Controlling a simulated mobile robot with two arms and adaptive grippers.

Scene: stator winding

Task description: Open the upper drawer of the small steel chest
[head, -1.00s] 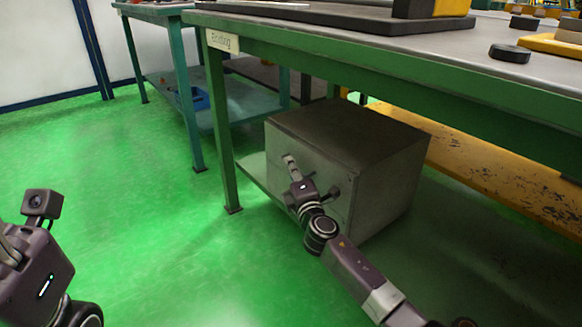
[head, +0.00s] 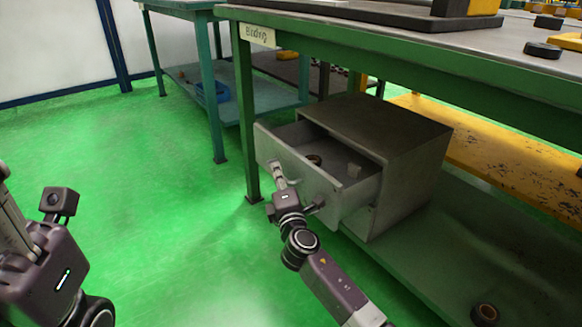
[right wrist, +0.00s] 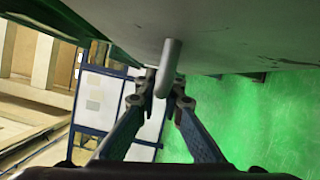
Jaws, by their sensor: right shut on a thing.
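The small steel chest (head: 410,165) stands on the shelf under the green bench. Its upper drawer (head: 330,192) is pulled well out at the front. The lower part of the chest front is partly hidden by the drawer and my arm. My left gripper (head: 12,225) is at the left edge, partly cut off.
The bench leg (head: 246,120) stands just left of the drawer front. The benchtop edge (head: 400,62) overhangs the chest. A dark roll (head: 485,313) lies on the shelf at lower right. Green floor (head: 160,200) is clear left of the drawer.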

